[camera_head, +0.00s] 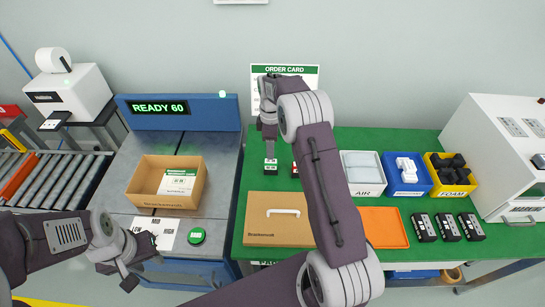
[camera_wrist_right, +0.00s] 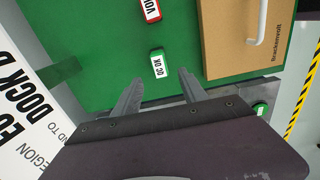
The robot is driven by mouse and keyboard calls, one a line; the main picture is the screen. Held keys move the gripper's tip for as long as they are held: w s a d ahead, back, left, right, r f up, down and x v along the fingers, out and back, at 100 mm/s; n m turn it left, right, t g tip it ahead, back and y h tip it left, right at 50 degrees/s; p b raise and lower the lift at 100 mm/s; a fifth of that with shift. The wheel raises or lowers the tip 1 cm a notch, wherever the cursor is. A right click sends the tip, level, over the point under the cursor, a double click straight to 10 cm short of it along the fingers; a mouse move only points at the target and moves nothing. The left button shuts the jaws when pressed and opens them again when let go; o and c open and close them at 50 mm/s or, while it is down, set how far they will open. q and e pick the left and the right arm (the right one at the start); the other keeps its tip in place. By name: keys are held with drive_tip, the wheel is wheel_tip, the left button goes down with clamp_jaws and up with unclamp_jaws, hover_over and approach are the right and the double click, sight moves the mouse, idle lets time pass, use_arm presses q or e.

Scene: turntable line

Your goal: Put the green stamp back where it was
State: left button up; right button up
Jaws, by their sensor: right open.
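The green stamp (camera_head: 270,168), a small block with a white top label, stands on the green mat left of the red stamp (camera_head: 294,171). In the right wrist view the green stamp (camera_wrist_right: 157,62) lies just beyond my fingertips, roughly in line with the gap, with nothing held. My right gripper (camera_head: 269,141) is open and empty above the green stamp, pointing down; its fingers (camera_wrist_right: 161,78) are spread. The red stamp (camera_wrist_right: 152,10) is partly cut off at that view's top. My left gripper (camera_head: 130,275) is low at the left, its jaw gap unclear.
A closed cardboard box (camera_head: 270,232) with a white handle sits in front of the stamps. The order card (camera_head: 305,75) stands behind. An open carton (camera_head: 145,182) is on the scale at left. My right arm hides part of the mat; bins (camera_head: 417,190) stand at right.

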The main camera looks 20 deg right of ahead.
drive_tip(key=s+a+m, duration=0.2)
drive_tip(key=s+m, duration=0.2)
drive_tip(key=s, duration=0.4)
drive_tip(key=s+a+r+m, duration=0.1)
drive_tip(key=s+a+m, duration=0.2)
drive_tip(key=s, duration=0.5)
drive_tip(key=s+a+r+m+t, duration=0.1)
drive_tip(key=s+a+m, duration=0.2)
drive_tip(key=s, duration=0.6)
drive_tip(key=m, duration=0.2)
drive_tip(key=shift+r+m, duration=0.25)
drive_tip(key=shift+m, duration=0.15)
